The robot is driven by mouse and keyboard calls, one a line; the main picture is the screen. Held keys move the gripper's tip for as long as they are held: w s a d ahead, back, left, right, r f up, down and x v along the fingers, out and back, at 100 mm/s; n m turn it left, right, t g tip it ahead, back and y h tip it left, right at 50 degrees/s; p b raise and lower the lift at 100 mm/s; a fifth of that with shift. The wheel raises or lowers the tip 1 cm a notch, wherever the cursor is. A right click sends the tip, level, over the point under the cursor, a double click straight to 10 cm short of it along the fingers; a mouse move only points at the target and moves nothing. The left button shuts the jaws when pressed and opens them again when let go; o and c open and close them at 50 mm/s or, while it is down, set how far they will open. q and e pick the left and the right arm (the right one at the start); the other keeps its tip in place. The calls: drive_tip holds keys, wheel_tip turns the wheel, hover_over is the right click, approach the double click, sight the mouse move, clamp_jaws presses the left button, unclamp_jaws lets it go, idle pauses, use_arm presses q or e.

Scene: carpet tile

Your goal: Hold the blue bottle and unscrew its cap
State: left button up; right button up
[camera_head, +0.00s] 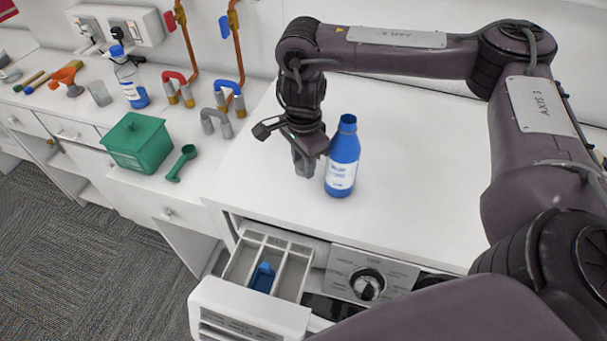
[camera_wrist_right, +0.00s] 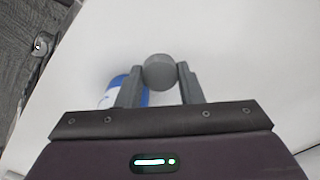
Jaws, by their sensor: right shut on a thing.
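The blue bottle (camera_head: 343,170) with a white label stands upright on the white top. Its narrow blue neck points up; I cannot tell whether the mouth is open. My right gripper (camera_head: 305,165) points down just left of the bottle, above the top. It is shut on a grey round cap-like piece (camera_wrist_right: 159,71), which shows between the fingertips in the right wrist view. The bottle (camera_wrist_right: 110,98) is partly hidden there behind the left finger, apart from the grey piece. My left gripper is not in view, and nothing holds the bottle.
An open detergent drawer (camera_head: 205,302) with a blue insert (camera_head: 262,277) juts out below the top's front edge. The white top (camera_head: 420,180) is clear right of the bottle.

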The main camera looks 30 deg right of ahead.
sight(304, 183)
wheel_tip(304, 183, down, 4)
drive_tip(key=shift+s+r+b, duration=0.1)
drive_tip(key=shift+r+b, duration=0.15)
drive_tip(key=shift+b, duration=0.1)
drive_tip(key=shift+f, duration=0.45)
drive_tip(key=shift+f, duration=0.15)
drive_tip(key=o, duration=1.1)
drive_tip(key=shift+c, duration=0.2)
